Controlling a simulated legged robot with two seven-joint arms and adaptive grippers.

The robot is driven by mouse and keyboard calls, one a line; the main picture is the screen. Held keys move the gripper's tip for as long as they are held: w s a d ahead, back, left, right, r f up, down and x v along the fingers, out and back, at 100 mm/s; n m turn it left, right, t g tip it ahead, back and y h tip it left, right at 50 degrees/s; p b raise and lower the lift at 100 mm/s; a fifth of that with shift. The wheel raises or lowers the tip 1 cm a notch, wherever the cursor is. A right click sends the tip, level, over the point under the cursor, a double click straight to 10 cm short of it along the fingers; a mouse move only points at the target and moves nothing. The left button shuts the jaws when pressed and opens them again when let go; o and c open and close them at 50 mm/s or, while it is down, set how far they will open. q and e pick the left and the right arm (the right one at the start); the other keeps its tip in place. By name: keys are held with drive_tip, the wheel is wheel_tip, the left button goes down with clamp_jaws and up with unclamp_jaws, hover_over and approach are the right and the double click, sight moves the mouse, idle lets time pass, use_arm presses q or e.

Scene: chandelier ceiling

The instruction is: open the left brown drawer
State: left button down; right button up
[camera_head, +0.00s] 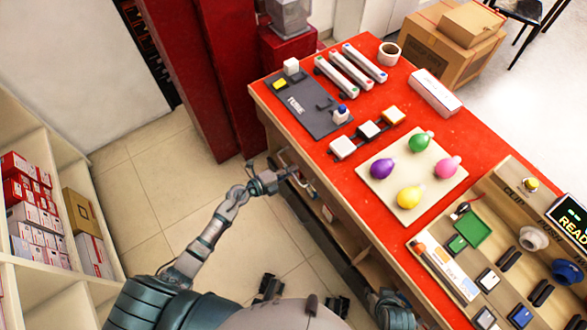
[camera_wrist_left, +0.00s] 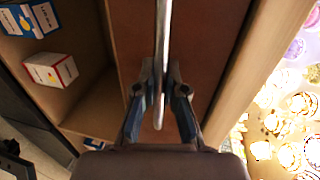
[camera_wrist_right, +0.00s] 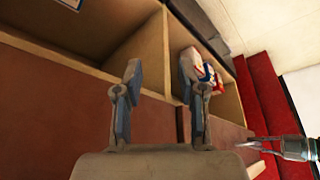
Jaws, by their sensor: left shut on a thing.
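The left brown drawer (camera_wrist_left: 215,50) fills the middle of the left wrist view, with a long metal handle (camera_wrist_left: 161,40) running across its front. My left gripper (camera_wrist_left: 159,80) is shut on this handle, one finger on each side. In the head view my left gripper (camera_head: 284,175) is at the left side of the red-topped workbench (camera_head: 350,205), just below its edge. My right gripper (camera_wrist_right: 160,80) is open and empty, facing brown drawer fronts (camera_wrist_right: 50,105) in the right wrist view. Its fingers are hidden in the head view. I cannot tell whether the drawer is slightly open.
Open cubbies holding small boxes (camera_wrist_left: 52,70) adjoin the drawers. A shelf (camera_head: 45,280) stands at the left, with free tiled floor (camera_head: 165,180) between.

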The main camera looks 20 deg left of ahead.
use_arm(q)
drive_tip(key=f+v, duration=0.2)
drive_tip(key=v, duration=0.9)
drive_tip(key=s+f+v, duration=0.1)
drive_tip(key=f+v, duration=0.2)
drive_tip(key=v, duration=0.9)
drive_tip(key=shift+s+a, duration=0.15)
drive_tip(key=shift+a, duration=0.3)
use_arm(e)
drive_tip(key=shift+s+d+g, duration=0.2)
drive_tip(key=shift+s+g, duration=0.4)
drive_tip(key=shift+s, duration=0.75)
use_arm(q)
drive_tip(key=shift+f, duration=0.1)
drive_tip(key=c, duration=1.2)
unclamp_jaws()
drive_tip(key=shift+c, duration=0.2)
use_arm(e)
drive_tip(key=shift+w+a, duration=0.1)
use_arm(q)
drive_tip(key=v, duration=1.2)
drive_tip(key=shift+f, duration=0.15)
